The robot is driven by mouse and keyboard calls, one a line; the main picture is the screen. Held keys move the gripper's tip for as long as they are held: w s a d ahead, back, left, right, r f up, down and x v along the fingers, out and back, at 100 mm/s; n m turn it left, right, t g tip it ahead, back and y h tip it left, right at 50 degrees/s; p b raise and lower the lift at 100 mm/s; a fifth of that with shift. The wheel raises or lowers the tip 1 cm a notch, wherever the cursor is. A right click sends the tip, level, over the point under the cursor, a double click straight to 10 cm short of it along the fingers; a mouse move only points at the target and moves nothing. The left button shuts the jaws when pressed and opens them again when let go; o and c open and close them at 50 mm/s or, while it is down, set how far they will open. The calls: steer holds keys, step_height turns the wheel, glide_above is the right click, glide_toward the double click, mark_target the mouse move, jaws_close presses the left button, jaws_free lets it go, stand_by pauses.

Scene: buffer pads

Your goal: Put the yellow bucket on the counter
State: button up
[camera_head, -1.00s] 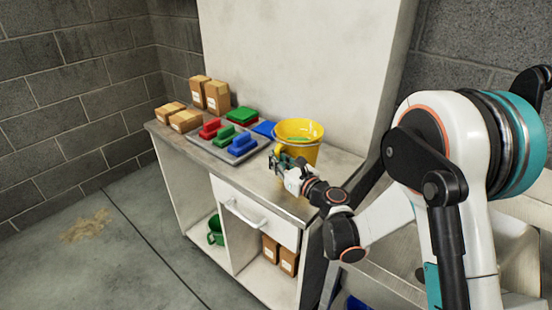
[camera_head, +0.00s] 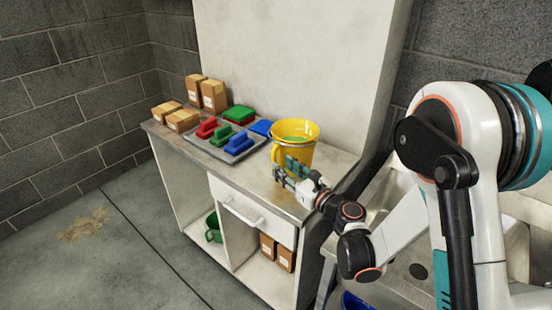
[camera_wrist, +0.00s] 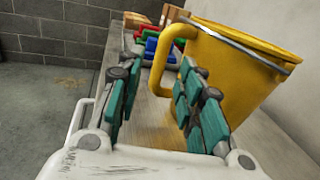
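The yellow bucket (camera_head: 308,155) stands upright on the counter (camera_head: 262,192), near its right end. Something green shows inside it. In the wrist view the bucket (camera_wrist: 250,85) fills the right side, with its yellow side handle (camera_wrist: 160,62) facing left. My gripper (camera_head: 284,172) is at the near side of the bucket, low over the counter. In the wrist view my gripper (camera_wrist: 158,105) has its green-padded fingers spread apart, with a clear gap between them. The handle shows beyond this gap, and the right finger overlaps the bucket's wall. Whether that finger touches the bucket I cannot tell.
A grey tray (camera_head: 209,146) with red, green and blue pieces lies left of the bucket. Several cardboard boxes (camera_head: 214,96) stand at the counter's far left. A green container (camera_head: 213,227) and boxes sit on the lower shelves. A wall panel (camera_head: 290,60) rises behind the counter.

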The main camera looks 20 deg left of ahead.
steer(key=b+v, duration=0.1)
steer(key=v, duration=0.3)
steer(key=shift+s+d+f+b, duration=0.1)
steer(key=shift+b, duration=0.2)
steer(key=shift+s+d+b, duration=0.3)
steer(key=shift+s+d, duration=0.05)
steer(key=shift+d, duration=0.1)
